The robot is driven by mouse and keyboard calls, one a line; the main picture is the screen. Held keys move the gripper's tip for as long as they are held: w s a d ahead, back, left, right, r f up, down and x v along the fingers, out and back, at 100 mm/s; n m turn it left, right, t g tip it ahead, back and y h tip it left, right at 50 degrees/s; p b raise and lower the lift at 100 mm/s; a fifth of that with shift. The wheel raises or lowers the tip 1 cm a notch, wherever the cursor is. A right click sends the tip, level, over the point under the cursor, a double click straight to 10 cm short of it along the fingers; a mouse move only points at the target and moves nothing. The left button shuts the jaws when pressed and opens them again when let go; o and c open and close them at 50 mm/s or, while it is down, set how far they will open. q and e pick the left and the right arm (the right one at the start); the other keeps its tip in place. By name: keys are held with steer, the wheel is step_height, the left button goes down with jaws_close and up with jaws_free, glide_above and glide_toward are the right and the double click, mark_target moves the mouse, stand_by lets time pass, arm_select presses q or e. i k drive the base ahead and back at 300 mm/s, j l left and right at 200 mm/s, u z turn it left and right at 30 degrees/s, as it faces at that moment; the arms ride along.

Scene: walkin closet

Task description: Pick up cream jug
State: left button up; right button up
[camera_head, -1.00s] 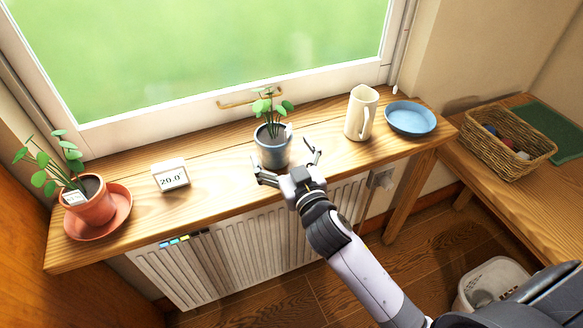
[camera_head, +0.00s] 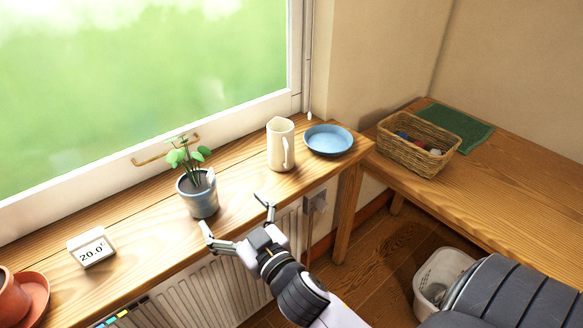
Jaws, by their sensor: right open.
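The cream jug (camera_head: 279,146) stands upright on the wooden sill shelf (camera_head: 150,213), with its handle toward the right front. My right gripper (camera_head: 236,218) is open and empty, at the front edge of the shelf. It is in front of the grey plant pot (camera_head: 199,196) and to the left of and nearer than the jug, apart from it. My left gripper is not in view.
A blue plate (camera_head: 328,139) lies right of the jug. A wicker basket (camera_head: 418,153) sits on the right bench. A white bin (camera_head: 438,275) stands on the floor.

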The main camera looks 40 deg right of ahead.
mark_target(281, 130)
steer(key=z, duration=1.35)
